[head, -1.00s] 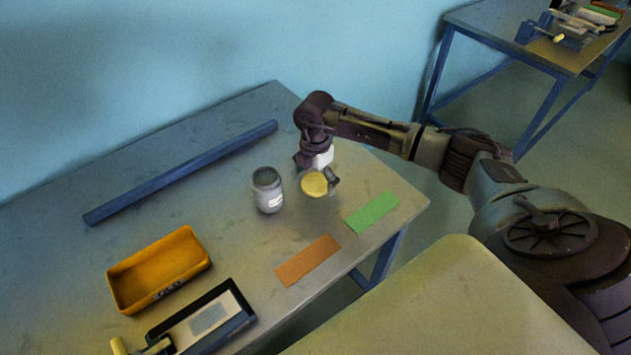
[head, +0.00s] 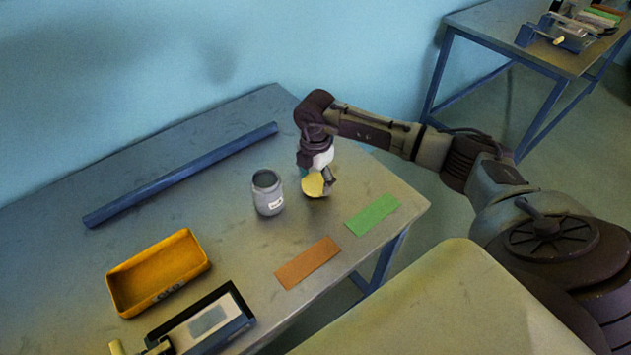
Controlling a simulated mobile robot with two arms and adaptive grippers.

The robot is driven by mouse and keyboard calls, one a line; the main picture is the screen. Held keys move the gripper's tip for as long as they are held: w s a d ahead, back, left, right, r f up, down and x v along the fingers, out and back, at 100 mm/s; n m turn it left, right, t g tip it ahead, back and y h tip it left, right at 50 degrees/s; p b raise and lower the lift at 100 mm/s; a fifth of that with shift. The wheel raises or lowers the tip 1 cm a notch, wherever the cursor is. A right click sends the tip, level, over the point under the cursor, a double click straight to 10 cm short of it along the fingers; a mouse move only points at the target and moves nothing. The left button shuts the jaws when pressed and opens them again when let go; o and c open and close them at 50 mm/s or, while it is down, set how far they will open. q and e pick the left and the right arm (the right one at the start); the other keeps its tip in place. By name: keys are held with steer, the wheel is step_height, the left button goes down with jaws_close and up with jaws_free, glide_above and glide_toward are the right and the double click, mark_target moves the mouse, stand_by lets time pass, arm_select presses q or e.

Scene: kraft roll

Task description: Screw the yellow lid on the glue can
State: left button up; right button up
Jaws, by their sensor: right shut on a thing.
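The glue can (head: 268,196) is a grey, open-topped can with a white label, standing upright on the table. The yellow lid (head: 312,185) is to the right of the can, apart from it and tilted. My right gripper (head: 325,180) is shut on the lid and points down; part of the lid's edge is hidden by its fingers. My left gripper is out of view.
An orange tray (head: 201,274) stands at the left front, with a black-framed device (head: 243,321) beside it. A blue bar (head: 180,174) lies along the back. An orange strip (head: 308,262) and a green strip (head: 373,214) lie at the front edge.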

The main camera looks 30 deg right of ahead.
mark_target(321, 183)
steer(key=r, duration=0.2)
steer(key=d+r+b, duration=0.1)
steer(key=shift+s+d+r, duration=0.1)
steer(key=shift+s+r, duration=0.25)
steer(key=shift+r, duration=0.05)
arm_select(q)
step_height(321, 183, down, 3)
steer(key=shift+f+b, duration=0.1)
steer(key=shift+b, duration=0.85)
arm_select(e)
steer(key=s+d+r, duration=0.6)
steer(key=d, duration=0.2)
steer(key=shift+s+r, duration=0.2)
steer(key=s+a+m, duration=0.4)
steer(key=a+m, duration=0.6)
steer(key=a, duration=0.1)
steer(key=s+a+m, duration=0.4)
steer(key=a+m, duration=0.6)
steer(key=a, duration=0.1)
steer(key=shift+a+m, duration=0.3)
steer(key=shift+a, duration=0.05)
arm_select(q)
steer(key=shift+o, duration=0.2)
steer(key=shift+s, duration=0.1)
